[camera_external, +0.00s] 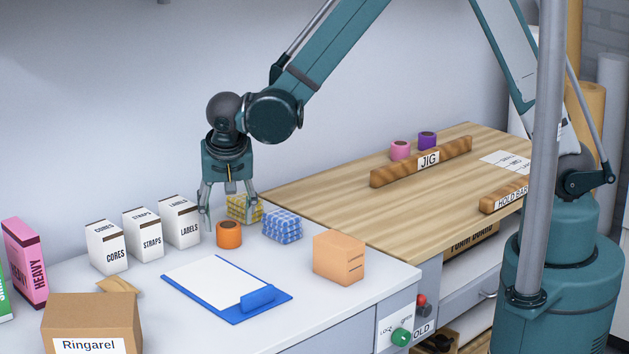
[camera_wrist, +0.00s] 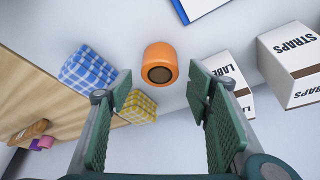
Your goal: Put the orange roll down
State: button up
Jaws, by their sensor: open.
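The orange roll (camera_external: 229,234) stands on the white worktop, in front of the yellow checked block and right of the LABELS box. In the wrist view the orange roll (camera_wrist: 160,64) lies beyond the fingertips, near the middle top, with its dark core hole showing. My gripper (camera_external: 228,205) is open and empty, pointing down, just above and behind the roll. In the wrist view my gripper (camera_wrist: 160,90) has its two green-padded fingers spread wide with nothing between the pads. The roll appears apart from both fingers.
A yellow checked block (camera_external: 244,209) and a blue checked block (camera_external: 282,226) sit close by. Labels box (camera_external: 180,222), straps box (camera_external: 143,234) and cores box (camera_external: 106,248) stand left. A blue clipboard (camera_external: 226,288) lies in front; an orange-tan box (camera_external: 339,258) stands right.

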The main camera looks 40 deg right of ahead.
jog(key=v, duration=0.7)
jog(key=shift+r+p, duration=0.2)
jog(key=shift+p, duration=0.25)
dwell(0.4)
jog(key=s+d+r+n+y, duration=0.1)
jog(key=s+d+r+n, duration=0.1)
jog(key=d+r, duration=0.7)
jog(key=s+d+r+n+y, duration=0.1)
jog(key=s+d+r, duration=0.3)
jog(key=d, duration=0.8)
jog(key=s+d+r+n+t, duration=0.1)
jog(key=s+d+r+n, duration=0.1)
jog(key=s+d, duration=0.5)
jog(key=s+d+r+n+t, duration=0.1)
jog(key=s+d+r+t, duration=0.1)
jog(key=s+d, duration=0.6)
jog(key=d+r, duration=0.1)
jog(key=d, duration=0.2)
jog(key=shift+s+d+n+y, duration=0.2)
jog(key=shift+s+n+y, duration=0.1)
jog(key=shift+n, duration=0.1)
